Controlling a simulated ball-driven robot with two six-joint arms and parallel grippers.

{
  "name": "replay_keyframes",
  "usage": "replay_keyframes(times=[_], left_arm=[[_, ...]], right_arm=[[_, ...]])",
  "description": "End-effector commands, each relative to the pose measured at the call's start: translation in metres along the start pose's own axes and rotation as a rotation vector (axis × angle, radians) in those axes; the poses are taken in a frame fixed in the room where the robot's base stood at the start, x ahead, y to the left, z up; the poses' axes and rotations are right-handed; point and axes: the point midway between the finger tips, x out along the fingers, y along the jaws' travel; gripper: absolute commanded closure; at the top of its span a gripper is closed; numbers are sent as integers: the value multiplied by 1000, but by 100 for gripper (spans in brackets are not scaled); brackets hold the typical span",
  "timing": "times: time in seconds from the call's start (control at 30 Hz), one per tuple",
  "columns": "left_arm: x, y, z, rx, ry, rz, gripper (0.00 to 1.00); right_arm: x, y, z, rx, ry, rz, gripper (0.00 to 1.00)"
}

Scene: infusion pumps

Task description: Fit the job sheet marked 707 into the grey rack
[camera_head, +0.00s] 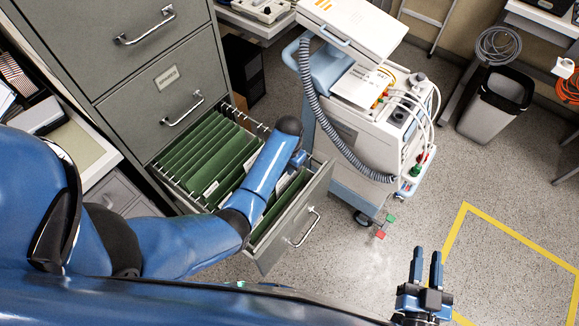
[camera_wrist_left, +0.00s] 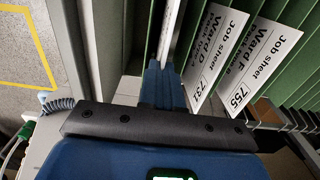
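My left gripper (camera_head: 298,158) is down over the open file drawer, largely hidden by its own arm in the head view. In the left wrist view its blue fingers (camera_wrist_left: 166,84) are close together among green folders. A white sheet (camera_wrist_left: 170,32), seen nearly edge-on, rises at the fingertips; its number is unreadable, and I cannot tell whether they grip it. No sheet marked 707 is readable. I cannot identify the grey rack. My right gripper (camera_head: 426,266) is open and empty over the floor.
The open drawer (camera_head: 306,215) of a grey cabinet (camera_head: 140,75) holds several green hanging folders (camera_head: 212,155). A medical cart (camera_head: 365,125) with a ribbed hose stands right beside it. A bin (camera_head: 495,105) stands further right. The yellow-marked floor (camera_head: 510,270) is clear.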

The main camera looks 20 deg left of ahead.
Motion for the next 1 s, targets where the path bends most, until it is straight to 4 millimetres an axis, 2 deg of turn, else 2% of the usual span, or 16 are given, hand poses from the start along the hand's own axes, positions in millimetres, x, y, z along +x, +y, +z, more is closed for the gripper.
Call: replay_keyframes(times=[0.03, 1.0], left_arm=[[-8, 0, 0, 0, 0, 0, 100], [-74, 0, 0, 0, 0, 0, 100]], right_arm=[[0, 0, -8, 0, 0, 0, 70], [-2, 0, -77, 0, 0, 0, 70]])
